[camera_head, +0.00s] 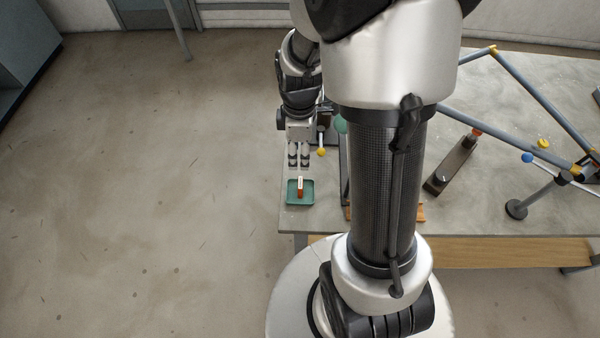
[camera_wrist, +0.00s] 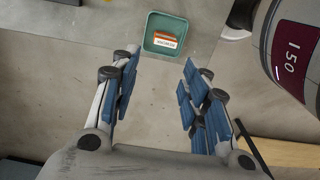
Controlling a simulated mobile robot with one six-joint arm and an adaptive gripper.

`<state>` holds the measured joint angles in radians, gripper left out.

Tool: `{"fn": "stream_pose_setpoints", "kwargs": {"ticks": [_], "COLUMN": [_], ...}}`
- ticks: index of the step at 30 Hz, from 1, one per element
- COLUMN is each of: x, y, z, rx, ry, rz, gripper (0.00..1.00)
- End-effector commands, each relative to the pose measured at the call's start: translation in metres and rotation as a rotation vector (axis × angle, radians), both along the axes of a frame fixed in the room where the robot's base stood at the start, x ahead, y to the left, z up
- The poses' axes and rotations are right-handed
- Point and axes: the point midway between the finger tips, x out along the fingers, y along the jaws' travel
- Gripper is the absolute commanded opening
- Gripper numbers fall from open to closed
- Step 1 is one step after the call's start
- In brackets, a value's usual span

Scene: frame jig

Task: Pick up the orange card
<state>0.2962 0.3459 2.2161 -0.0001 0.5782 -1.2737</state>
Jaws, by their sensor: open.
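The orange card (camera_head: 300,188) lies in a small square green tray (camera_head: 290,200) near the table's front left corner. In the wrist view the card (camera_wrist: 165,38) is orange with a white label with dark lettering, inside the tray (camera_wrist: 151,30) at the top centre. My gripper (camera_head: 299,163) is open and empty, with its fingers pointing down above the tray in the head view. In the wrist view the gripper's blue-padded fingers (camera_wrist: 160,78) are spread wide, and the card shows beyond the gap between them, apart from both.
A yellow ball knob (camera_head: 321,153) is close to the right of my gripper. Grey tubes (camera_head: 535,90) with yellow joints form a frame at the right. A dark block with an orange tip (camera_head: 452,163) lies mid-table. A rounded grey body marked 150 (camera_wrist: 292,50) fills the wrist view's right.

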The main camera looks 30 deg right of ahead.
Motion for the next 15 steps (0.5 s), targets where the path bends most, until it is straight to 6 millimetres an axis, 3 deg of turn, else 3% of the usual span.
{"fn": "stream_pose_setpoints", "kwargs": {"ticks": [9, 15], "x": [-0.002, -0.002], "y": [0.001, 0.001], "z": [-0.073, -0.105], "rx": [0.002, 0.001], "ry": [0.006, 0.004], "rz": [-0.001, -0.001], "gripper": [0.42, 0.42]}}
